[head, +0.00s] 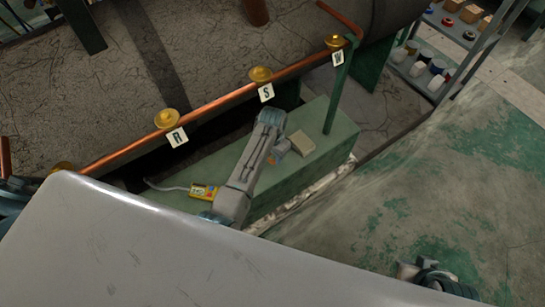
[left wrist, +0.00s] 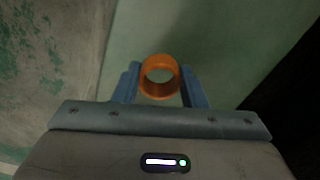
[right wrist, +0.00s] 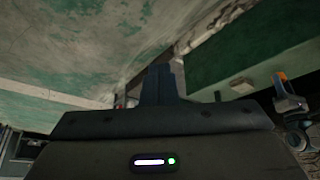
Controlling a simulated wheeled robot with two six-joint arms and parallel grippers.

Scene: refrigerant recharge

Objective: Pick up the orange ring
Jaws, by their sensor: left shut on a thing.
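The orange ring (left wrist: 160,78) stands between the two blue fingers of my left gripper (left wrist: 160,88) in the left wrist view, and the gripper is shut on it. In the head view my left gripper (head: 277,152) is over the green bench top, and a small bit of orange shows at its fingers. Whether the ring touches the bench is unclear. My right gripper (right wrist: 162,84) has its fingers together with nothing seen between them. In the head view part of my right arm shows at the lower right.
The green bench (head: 312,170) carries a yellow meter (head: 203,191) and a pale box (head: 301,143). A copper pipe (head: 215,101) with gold valves and tags R, S and W runs behind it. A shelf rack (head: 436,60) stands at the upper right. The floor at right is clear.

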